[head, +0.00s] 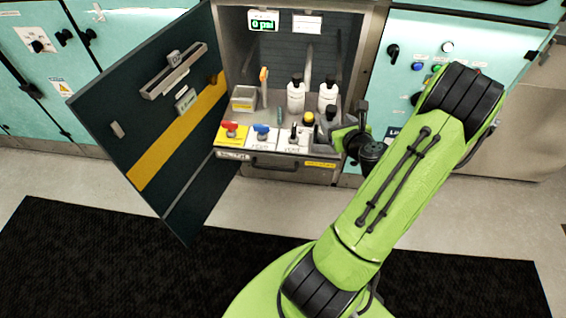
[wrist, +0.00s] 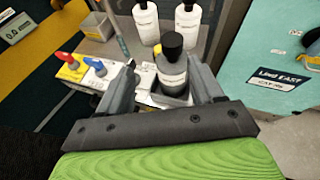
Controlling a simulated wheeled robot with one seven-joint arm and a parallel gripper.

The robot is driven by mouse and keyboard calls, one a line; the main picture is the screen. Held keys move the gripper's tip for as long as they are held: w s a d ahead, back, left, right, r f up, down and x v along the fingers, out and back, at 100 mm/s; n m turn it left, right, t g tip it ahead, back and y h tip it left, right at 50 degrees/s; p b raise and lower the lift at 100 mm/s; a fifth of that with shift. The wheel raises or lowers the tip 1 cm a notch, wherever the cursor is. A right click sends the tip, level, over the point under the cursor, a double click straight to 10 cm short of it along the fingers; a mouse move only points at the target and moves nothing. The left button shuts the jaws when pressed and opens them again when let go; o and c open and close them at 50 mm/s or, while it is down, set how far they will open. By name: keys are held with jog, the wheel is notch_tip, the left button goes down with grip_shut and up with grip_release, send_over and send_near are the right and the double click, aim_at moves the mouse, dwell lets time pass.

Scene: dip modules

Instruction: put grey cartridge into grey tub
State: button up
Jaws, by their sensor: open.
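A grey bottle-like cartridge (wrist: 172,72) with a black cap stands upright in the wrist view, its base in a dark square holder. My gripper (wrist: 163,68) is open, with one finger on each side of the cartridge; I cannot tell whether either touches it. In the head view my gripper (head: 346,136) is at the right front of the cabinet's shelf, and the cartridge is mostly hidden there. A small open grey box, which looks like the grey tub (head: 243,104), stands at the shelf's left; it also shows in the wrist view (wrist: 97,27).
Two white bottles (head: 296,96) (head: 328,93) stand behind the cartridge. Red (head: 231,129) and blue (head: 262,131) valve handles are along the shelf's front. The open cabinet door (head: 150,125) bounds the left side.

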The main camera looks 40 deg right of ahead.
jog(key=w+a+r+n+g+y, duration=0.1)
jog(key=w+a+r+n+y, duration=0.15)
jog(key=a+n, duration=0.55)
jog(key=w+a+r+n+g+y, duration=0.1)
jog(key=w+a+r+n+y, duration=0.15)
jog(key=a+n, duration=0.5)
jog(key=w+a+r+n+g+y, duration=0.1)
jog(key=w+a+r+n+y, duration=0.15)
jog(key=a+n, duration=0.55)
jog(key=s+a+r+n+g, duration=0.1)
jog(key=s+a+r+n, duration=0.1)
jog(key=s+n, duration=0.3)
jog(key=s+a+r+n+g+h, duration=0.1)
jog(key=s+a+r+n, duration=0.1)
jog(key=s+a+n, duration=0.3)
jog(key=s+a+r+n+g, duration=0.1)
jog(key=s+a+r+n, duration=0.2)
jog(key=s+n, duration=0.4)
jog(key=shift+s+a, duration=0.25)
jog(key=shift+a, duration=0.1)
